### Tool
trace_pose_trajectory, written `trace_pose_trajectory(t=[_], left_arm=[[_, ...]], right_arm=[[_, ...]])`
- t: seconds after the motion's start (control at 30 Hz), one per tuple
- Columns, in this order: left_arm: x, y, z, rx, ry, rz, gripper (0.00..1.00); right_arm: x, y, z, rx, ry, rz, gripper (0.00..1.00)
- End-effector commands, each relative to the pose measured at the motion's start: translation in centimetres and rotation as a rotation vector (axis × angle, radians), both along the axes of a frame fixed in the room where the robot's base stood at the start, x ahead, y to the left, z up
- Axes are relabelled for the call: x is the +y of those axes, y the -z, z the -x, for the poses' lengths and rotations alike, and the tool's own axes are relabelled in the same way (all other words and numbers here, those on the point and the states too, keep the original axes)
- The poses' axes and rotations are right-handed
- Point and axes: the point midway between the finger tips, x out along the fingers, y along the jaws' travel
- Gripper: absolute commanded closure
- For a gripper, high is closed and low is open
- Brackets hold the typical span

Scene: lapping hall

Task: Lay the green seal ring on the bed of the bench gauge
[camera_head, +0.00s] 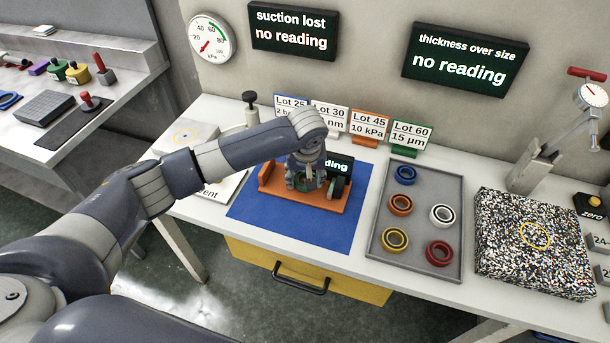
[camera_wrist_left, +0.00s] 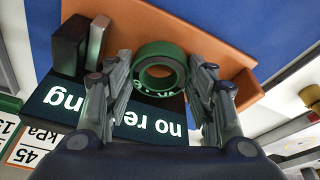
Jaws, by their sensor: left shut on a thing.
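The green seal ring (camera_wrist_left: 160,47) sits between the fingertips of my left gripper (camera_wrist_left: 161,70) in the left wrist view, which is shut on it. In the head view my left gripper (camera_head: 304,184) points down over the orange bench gauge (camera_head: 329,203), and the ring is mostly hidden there. The gauge's orange bed (camera_wrist_left: 215,62) shows behind the ring in the wrist view, beside the gauge's black "no reading" display (camera_wrist_left: 160,124). I cannot tell whether the ring touches the bed. My right gripper is not in view.
The gauge stands on a blue mat (camera_head: 252,212). To its right a grey tray (camera_head: 421,265) holds several coloured rings. Lot cards (camera_head: 369,125) stand behind. A speckled block (camera_head: 534,265) and a dial stand (camera_head: 560,133) are further right.

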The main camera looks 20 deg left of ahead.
Motion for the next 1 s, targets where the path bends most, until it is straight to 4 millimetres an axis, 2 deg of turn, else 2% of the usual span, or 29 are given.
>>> trace_pose_trajectory(t=[0.03, 0.17, 0.2, 0.27, 0.3, 0.87, 1.0], left_arm=[[-0.11, 1.77, 1.0, 0.031, 0.0, 0.0, 0.78], [-0.1, 1.98, 0.93, 0.029, -0.001, 0.001, 0.78], [-0.1, 2.02, 0.95, 0.029, 0.0, 0.001, 0.45], [-0.1, 2.03, 0.96, 0.029, 0.0, 0.001, 0.31], [-0.1, 2.03, 0.97, 0.03, 0.0, 0.001, 0.3], [-0.25, 1.72, 0.91, 0.026, 0.004, 0.003, 0.3], [-0.22, 1.11, 0.74, 0.021, 0.005, 0.002, 0.3]], right_arm=[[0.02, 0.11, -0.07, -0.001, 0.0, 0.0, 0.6], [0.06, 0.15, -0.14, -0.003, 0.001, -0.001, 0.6], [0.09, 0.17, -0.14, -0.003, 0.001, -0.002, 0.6], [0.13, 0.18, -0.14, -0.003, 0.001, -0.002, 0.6], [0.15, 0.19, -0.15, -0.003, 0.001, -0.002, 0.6], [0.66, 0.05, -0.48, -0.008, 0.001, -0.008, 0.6], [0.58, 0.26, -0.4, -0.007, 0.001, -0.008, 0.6]])
